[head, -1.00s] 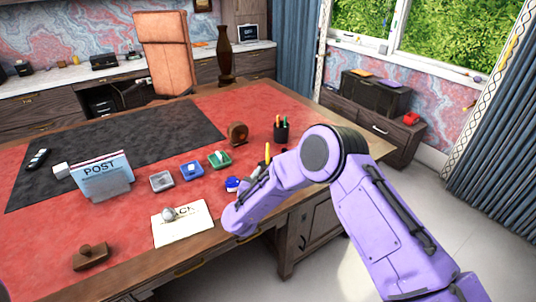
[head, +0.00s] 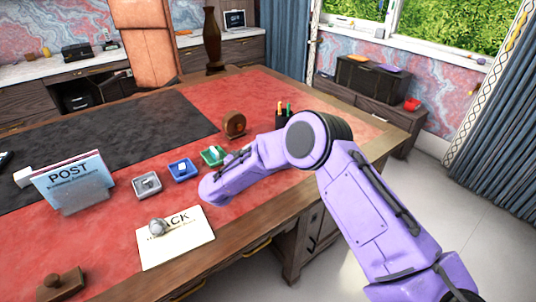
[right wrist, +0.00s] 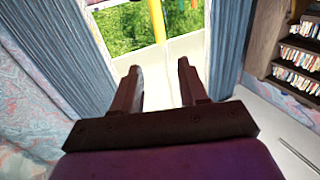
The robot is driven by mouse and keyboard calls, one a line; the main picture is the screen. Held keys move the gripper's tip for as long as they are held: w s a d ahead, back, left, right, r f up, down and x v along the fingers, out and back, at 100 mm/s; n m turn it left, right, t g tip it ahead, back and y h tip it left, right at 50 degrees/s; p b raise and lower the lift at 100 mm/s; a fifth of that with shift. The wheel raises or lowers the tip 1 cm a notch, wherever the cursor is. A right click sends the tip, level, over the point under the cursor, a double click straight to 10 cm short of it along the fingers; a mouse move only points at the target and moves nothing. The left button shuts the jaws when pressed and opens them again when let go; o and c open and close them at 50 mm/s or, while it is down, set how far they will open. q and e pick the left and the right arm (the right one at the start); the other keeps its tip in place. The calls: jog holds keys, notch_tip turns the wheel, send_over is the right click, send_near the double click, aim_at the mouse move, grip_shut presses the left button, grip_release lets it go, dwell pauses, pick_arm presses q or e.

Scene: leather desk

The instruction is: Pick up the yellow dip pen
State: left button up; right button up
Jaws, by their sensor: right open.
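A black pen cup (head: 284,119) stands on the red desk top in the head view. My left gripper is out of view.
Grey (head: 147,185), blue (head: 182,168) and green (head: 213,155) trays stand left of my arm. A round wooden object (head: 234,124) is behind it. The desk's far right is clear.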

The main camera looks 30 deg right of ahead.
jog(key=f+p+x, duration=0.1)
jog(key=p+x, duration=0.1)
jog(key=x, duration=0.9)
jog(key=shift+f+p, duration=0.3)
jog(key=shift+a, duration=0.1)
jog(key=shift+c, duration=0.5)
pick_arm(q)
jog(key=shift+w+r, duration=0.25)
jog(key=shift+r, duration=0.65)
pick_arm(e)
grip_shut()
